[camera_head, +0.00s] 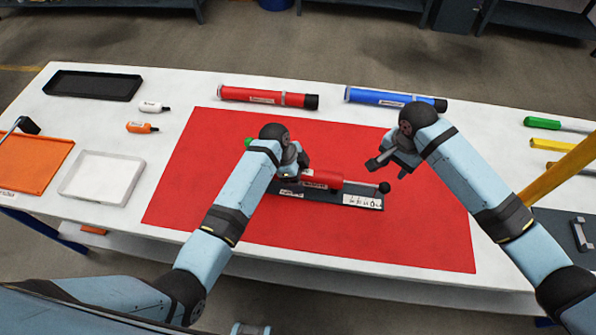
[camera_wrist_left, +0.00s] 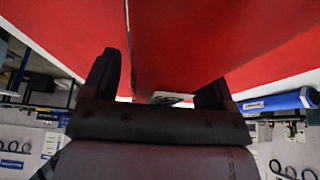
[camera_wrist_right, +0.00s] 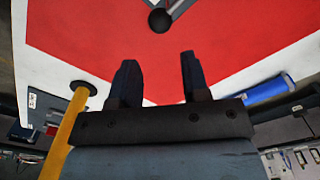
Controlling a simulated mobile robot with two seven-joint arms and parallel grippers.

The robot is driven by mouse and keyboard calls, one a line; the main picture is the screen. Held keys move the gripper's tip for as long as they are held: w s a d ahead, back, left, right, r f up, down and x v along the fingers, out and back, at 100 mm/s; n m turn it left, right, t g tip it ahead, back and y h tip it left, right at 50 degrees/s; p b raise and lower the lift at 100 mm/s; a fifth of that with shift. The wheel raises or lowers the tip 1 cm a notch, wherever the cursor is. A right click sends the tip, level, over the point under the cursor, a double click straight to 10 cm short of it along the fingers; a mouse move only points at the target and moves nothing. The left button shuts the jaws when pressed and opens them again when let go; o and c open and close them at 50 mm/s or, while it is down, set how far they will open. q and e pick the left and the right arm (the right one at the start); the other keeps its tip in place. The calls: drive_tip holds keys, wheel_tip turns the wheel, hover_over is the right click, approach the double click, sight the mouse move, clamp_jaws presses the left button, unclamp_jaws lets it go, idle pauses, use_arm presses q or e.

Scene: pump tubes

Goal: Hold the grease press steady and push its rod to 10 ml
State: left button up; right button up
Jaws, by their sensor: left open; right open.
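The grease press has a red barrel (camera_head: 322,179) lying on a dark holder with a white scale strip (camera_head: 360,201) on the red mat. Its thin rod sticks out to the right and ends in a black ball knob (camera_head: 384,187). My left gripper (camera_head: 297,172) is open at the barrel's left part; contact cannot be told. In the left wrist view red fills the space beyond the open fingers (camera_wrist_left: 160,78). My right gripper (camera_head: 385,167) is open and empty above the mat, just behind the knob. In the right wrist view the knob (camera_wrist_right: 159,20) lies beyond the fingertips, apart from them.
A red tube (camera_head: 265,97) and a blue tube (camera_head: 390,97) lie behind the mat. A black tray (camera_head: 93,85), white tray (camera_head: 103,177), orange tray (camera_head: 30,163) and two small bottles are at left. A yellow post (camera_head: 560,170) stands at right. The mat's front is clear.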

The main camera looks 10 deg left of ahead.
sight(388, 185)
use_arm(q)
drive_tip(key=shift+c, duration=0.2)
drive_tip(key=c, duration=1.4)
clamp_jaws()
use_arm(e)
drive_tip(key=o, duration=0.3)
drive_tip(key=shift+o, duration=0.5)
drive_tip(key=shift+m, duration=0.4)
drive_tip(key=m, duration=0.1)
drive_tip(key=m+y, duration=0.1)
drive_tip(key=m, duration=0.1)
drive_tip(key=shift+d+f+m+y, duration=0.15)
drive_tip(key=shift+f+m+y, duration=0.05)
drive_tip(key=shift+m+y, duration=0.1)
drive_tip(key=shift+w+d+f+m+y, duration=0.15)
drive_tip(key=shift+d+m+y, duration=0.15)
drive_tip(key=shift+m, duration=0.7)
drive_tip(key=shift+a+f+m+y, duration=0.2)
drive_tip(key=shift+f+m, duration=0.55)
drive_tip(key=shift+f, duration=1)
drive_tip(key=shift+a+f+m+y, duration=0.15)
drive_tip(key=shift+f+m, duration=0.55)
drive_tip(key=shift+f, duration=1.1)
drive_tip(key=shift+a+f+m+y, duration=0.1)
drive_tip(key=shift+f+m+y, duration=0.15)
drive_tip(key=shift+f+m, duration=1)
